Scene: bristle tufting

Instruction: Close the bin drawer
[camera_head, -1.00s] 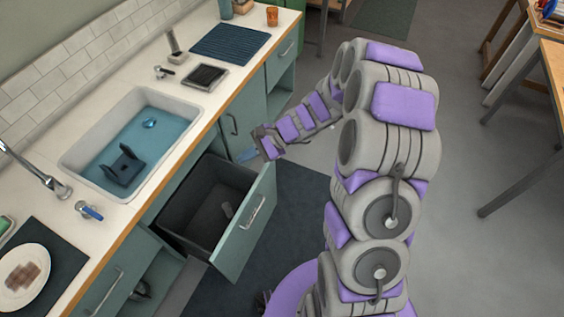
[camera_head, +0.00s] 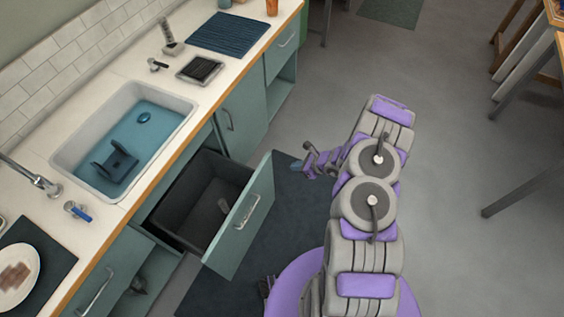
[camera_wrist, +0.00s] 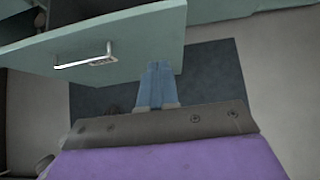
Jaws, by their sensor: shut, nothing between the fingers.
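The bin drawer (camera_head: 240,226) is pulled out from the counter under the sink, with a teal front, a silver bar handle and a dark grey bin (camera_head: 200,197) inside. A small grey item lies in the bin. My gripper (camera_head: 296,168) is shut and empty, to the right of the drawer front's far end and apart from it in the head view. In the wrist view my blue fingertips (camera_wrist: 158,76) are together, close to the lower edge of the drawer front (camera_wrist: 140,38). The handle (camera_wrist: 88,60) is left of them. I cannot tell whether they touch the front.
The counter (camera_head: 180,85) holds a sink (camera_head: 70,155) with blue water and a dark object. A plate (camera_head: 25,275) is at the near left. An open cabinet space is below, left of the drawer. A dark mat (camera_head: 285,215) covers the floor.

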